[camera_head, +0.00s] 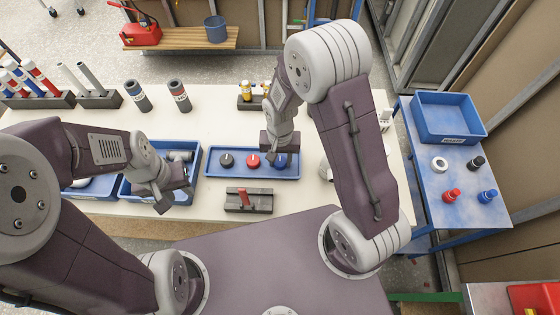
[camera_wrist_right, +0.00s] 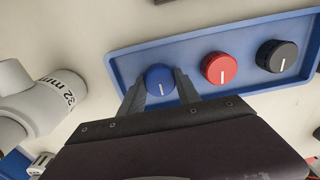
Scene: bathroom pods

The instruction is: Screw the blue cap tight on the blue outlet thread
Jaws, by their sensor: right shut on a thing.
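The blue cap (camera_wrist_right: 160,78) has a white line on top and sits in a shallow blue tray (camera_wrist_right: 125,62). My right gripper (camera_wrist_right: 162,88) is shut on it, one finger on each side. In the head view the blue cap (camera_head: 281,163) is partly hidden under my right gripper (camera_head: 279,153). My left gripper (camera_head: 175,200) is empty, its fingers apart, over the front of another blue tray. I cannot make out a blue outlet thread for certain; a small blue fitting (camera_head: 487,196) stands on the blue side table.
A red cap (camera_wrist_right: 219,68) and a black cap (camera_wrist_right: 276,56) share the tray. A grey-white pipe fitting marked 32 mm (camera_wrist_right: 42,97) lies beside it. A dark block with a red part (camera_head: 248,201) is in front. The blue side table (camera_head: 433,205) holds a blue bin (camera_head: 447,117).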

